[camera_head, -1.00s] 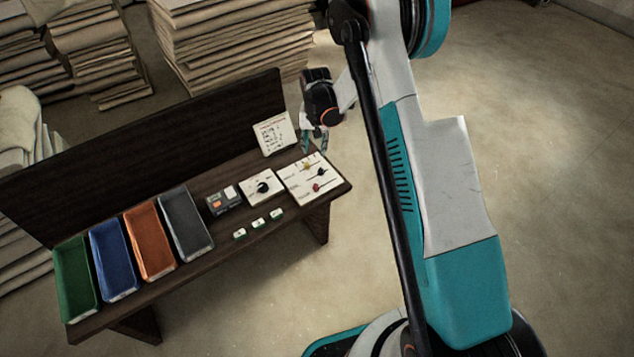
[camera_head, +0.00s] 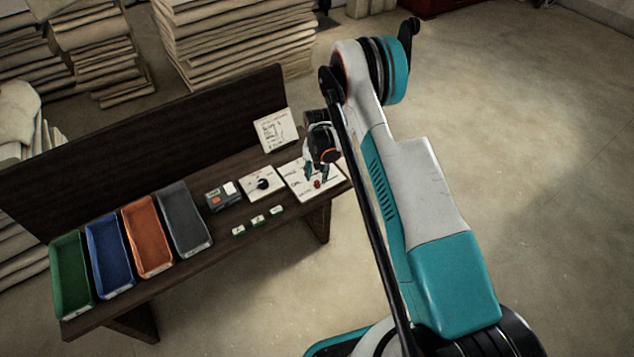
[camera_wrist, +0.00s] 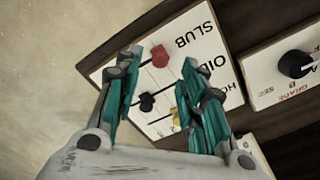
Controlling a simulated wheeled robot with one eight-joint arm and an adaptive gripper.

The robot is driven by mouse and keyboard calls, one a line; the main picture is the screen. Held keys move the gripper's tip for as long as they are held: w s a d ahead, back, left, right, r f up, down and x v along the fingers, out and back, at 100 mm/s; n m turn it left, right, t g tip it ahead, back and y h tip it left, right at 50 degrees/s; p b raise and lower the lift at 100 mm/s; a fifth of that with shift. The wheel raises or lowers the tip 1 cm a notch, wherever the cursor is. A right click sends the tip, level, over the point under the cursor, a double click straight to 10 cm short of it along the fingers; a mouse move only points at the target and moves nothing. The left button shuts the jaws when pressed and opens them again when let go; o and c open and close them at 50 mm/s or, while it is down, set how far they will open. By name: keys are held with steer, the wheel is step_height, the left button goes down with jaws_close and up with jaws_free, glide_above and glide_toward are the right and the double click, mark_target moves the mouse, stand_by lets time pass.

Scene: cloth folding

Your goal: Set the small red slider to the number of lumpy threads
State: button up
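The slider panel (camera_head: 295,182) is a white board at the right end of the bench. In the wrist view the panel (camera_wrist: 205,72) shows a red knob (camera_wrist: 160,57) on the slot by the word SLUB, a black knob (camera_wrist: 147,103) on the middle slot and a yellow knob (camera_wrist: 176,118), partly hidden by a finger. The red knob also shows in the head view (camera_head: 317,184). My gripper (camera_wrist: 163,62) is open over the panel. Its teal fingertips lie either side of the red knob in the picture; I cannot tell their height above it, and no contact shows.
A dial box (camera_head: 262,184) with a black knob stands left of the panel, and a small device (camera_head: 221,197) further left. A written card (camera_head: 276,131) leans behind. Small white-topped blocks (camera_head: 257,221) lie in front. Green, blue, orange and grey trays (camera_head: 186,218) fill the left.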

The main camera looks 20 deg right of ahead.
mark_target(317, 182)
steer(key=shift+f+b, duration=0.5)
steer(key=shift+f, duration=1.3)
steer(key=shift+d, duration=0.1)
jaws_close()
